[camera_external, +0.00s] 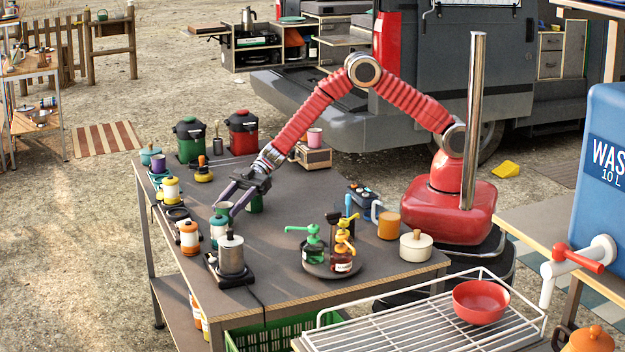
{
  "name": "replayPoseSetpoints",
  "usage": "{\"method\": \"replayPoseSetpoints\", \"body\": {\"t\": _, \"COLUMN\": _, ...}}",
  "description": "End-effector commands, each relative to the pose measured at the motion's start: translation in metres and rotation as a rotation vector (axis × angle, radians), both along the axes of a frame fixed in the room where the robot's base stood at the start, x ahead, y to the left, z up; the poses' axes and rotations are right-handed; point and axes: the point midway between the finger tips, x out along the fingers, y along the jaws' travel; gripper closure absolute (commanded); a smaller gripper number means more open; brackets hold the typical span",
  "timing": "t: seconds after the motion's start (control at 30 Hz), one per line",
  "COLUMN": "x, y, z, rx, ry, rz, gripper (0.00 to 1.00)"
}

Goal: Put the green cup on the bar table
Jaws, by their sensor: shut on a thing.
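The green cup (256,204) is dark green and shows close against my gripper (226,209), low over the dark grey table (305,221). My gripper points down and to the left, with its purple fingers partly in front of the cup. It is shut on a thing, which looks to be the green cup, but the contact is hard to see. I cannot tell whether the cup's base touches the table top. Which surface is the bar table is not clear from this view.
Close to the fingers are a teal-banded canister (219,229), an orange-banded one (189,238) and a metal pot (231,254). A round tray (318,269) holds pump bottles. Green (189,140) and red (242,132) cookers stand at the back. The table's middle is clear.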

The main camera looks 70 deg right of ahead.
Motion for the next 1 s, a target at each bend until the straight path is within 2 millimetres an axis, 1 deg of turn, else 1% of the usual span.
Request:
{"method": "replayPoseSetpoints", "body": {"t": 0.03, "x": 0.0, "y": 0.0, "z": -0.0047, "rx": 0.0, "ry": 0.001, "rz": 0.0, "gripper": 0.83}}
{"method": "replayPoseSetpoints", "body": {"t": 0.1, "x": 0.0, "y": 0.0001, "z": -0.0069, "rx": 0.001, "ry": 0.0, "rz": 0.0, "gripper": 0.83}}
{"method": "replayPoseSetpoints", "body": {"t": 0.43, "x": 0.0001, "y": 0.0001, "z": -0.0088, "rx": 0.0, "ry": 0.0, "rz": 0.0, "gripper": 0.83}}
{"method": "replayPoseSetpoints", "body": {"t": 0.47, "x": 0.0001, "y": 0.0, "z": -0.0092, "rx": 0.0, "ry": -0.001, "rz": 0.0, "gripper": 0.55}}
{"method": "replayPoseSetpoints", "body": {"t": 0.5, "x": 0.0001, "y": 0.0, "z": -0.0089, "rx": 0.0, "ry": -0.001, "rz": 0.0, "gripper": 0.53}}
{"method": "replayPoseSetpoints", "body": {"t": 0.73, "x": 0.0001, "y": 0.0001, "z": -0.0088, "rx": 0.0, "ry": -0.001, "rz": 0.0, "gripper": 0.37}}
{"method": "replayPoseSetpoints", "body": {"t": 1.0, "x": 0.0002, "y": 0.0001, "z": -0.0076, "rx": 0.0, "ry": -0.001, "rz": -0.001, "gripper": 0.37}}
